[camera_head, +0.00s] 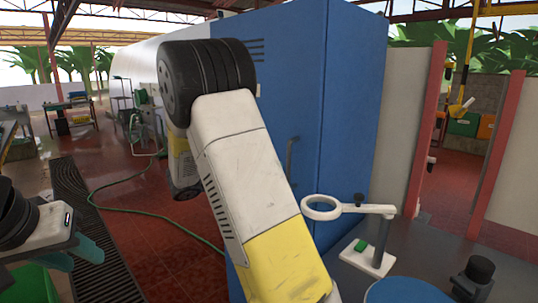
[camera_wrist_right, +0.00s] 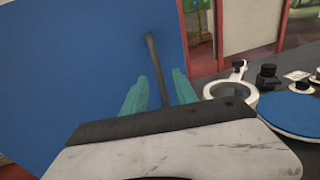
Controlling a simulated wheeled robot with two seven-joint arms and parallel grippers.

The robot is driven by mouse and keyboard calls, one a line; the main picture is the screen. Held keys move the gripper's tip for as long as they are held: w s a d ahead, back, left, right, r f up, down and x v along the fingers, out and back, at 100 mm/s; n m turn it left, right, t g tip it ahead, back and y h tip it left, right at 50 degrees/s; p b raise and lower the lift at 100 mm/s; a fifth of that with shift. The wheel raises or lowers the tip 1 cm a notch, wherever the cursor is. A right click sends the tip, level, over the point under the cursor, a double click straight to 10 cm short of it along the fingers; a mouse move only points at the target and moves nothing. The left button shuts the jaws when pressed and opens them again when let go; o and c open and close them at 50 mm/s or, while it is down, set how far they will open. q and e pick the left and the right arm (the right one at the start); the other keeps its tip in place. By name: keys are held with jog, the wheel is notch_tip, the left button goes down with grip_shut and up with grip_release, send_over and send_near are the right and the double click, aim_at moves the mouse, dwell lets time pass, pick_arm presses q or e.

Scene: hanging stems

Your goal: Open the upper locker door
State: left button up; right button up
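The blue locker (camera_head: 345,100) stands tall in the middle of the head view, with slots near its top. A slim upright door handle (camera_head: 291,158) shows beside my right arm, which hides much of the locker front. The right wrist view shows a dark bar handle (camera_wrist_right: 153,68) on the blue door (camera_wrist_right: 75,70). My right gripper (camera_wrist_right: 160,85) is open, its teal fingers on either side of the bar's lower end; contact cannot be told. The head view does not show this gripper. My left gripper (camera_head: 75,256) is at the lower left, teal fingers apart and empty, far from the locker.
A white ring stand (camera_head: 368,262) stands on a grey surface right of the locker, by a round blue pad (camera_head: 405,291) and a black knobbed object (camera_head: 475,278). A green hose (camera_head: 125,209) crosses the red floor at left. A pale wall is at right.

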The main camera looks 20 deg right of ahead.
aim_at(289, 158)
jog(key=d, duration=0.2)
jog(key=w+d, duration=0.1)
jog(key=d, duration=0.2)
jog(key=w+d, duration=0.1)
jog(key=d, duration=0.1)
jog(key=shift+d+r, duration=0.15)
jog(key=shift+d, duration=0.1)
grip_shut()
dwell(1.2)
